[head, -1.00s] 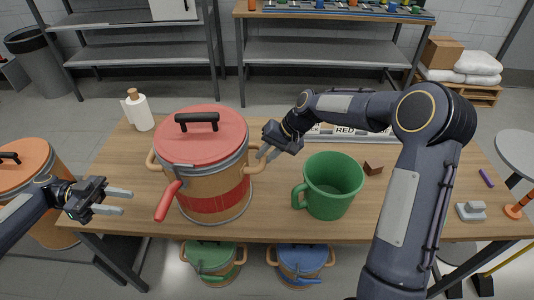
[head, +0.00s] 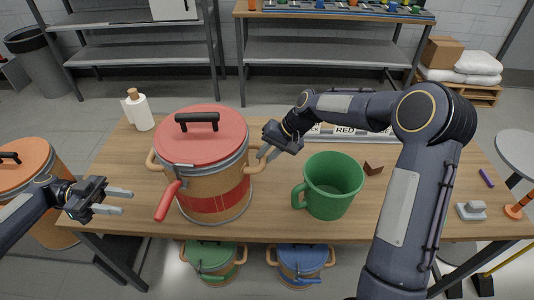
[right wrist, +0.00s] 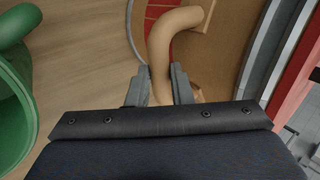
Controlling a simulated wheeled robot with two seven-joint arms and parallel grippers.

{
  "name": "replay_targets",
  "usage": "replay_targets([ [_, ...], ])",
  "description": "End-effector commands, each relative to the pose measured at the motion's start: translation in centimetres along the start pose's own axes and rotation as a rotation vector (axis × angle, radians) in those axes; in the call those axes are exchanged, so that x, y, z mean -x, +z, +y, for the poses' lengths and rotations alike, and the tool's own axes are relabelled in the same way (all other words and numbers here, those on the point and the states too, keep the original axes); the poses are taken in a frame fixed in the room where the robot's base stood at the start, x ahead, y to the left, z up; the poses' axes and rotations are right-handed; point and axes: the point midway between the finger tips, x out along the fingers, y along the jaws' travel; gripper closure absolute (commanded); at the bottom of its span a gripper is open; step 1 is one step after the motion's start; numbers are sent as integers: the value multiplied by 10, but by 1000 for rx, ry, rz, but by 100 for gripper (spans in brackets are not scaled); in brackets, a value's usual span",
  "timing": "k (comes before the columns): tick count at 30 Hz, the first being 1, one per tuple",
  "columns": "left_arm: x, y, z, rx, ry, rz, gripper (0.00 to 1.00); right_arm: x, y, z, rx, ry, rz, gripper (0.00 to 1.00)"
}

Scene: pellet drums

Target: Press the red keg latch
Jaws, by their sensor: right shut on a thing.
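The red keg (head: 230,198) stands upright on the table, tan with a red band and a red lid (head: 203,137) with a black handle. Its latch, a red lever (head: 167,202), sticks out at the front left and slants down. My right gripper (head: 266,154) is shut on the keg's right side handle (head: 257,163). The right wrist view shows the tan handle (right wrist: 166,50) between the fingers (right wrist: 161,86). My left gripper (head: 120,201) is open and empty, left of the lever and apart from it.
A green mug (head: 330,188) stands right of the keg. A white bottle (head: 140,112) is at the back left of the table (head: 270,220). An orange-lidded keg (head: 20,165) stands at far left. A green keg (head: 212,262) and a blue keg (head: 302,262) are below the table.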

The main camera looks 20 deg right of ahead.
Motion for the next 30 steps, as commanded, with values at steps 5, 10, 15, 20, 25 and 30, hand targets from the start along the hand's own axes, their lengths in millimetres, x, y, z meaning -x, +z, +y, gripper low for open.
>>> replay_targets([
  [5,0,0,0,0,0,0,64,0,0,0,0,0,1,100],
  [10,0,0,0,0,0,0,79,0,0,0,0,0,1,100],
  [15,0,0,0,0,0,-4,100,1,0,0,0,0,1,100],
  [20,-6,-9,-1,1,12,-131,100,1,0,0,0,0,2,100],
  [25,-13,-33,1,-13,20,-475,100,0,0,0,0,0,2,100],
  [30,-9,-63,6,-52,-9,-822,100,0,0,0,0,0,2,100],
])
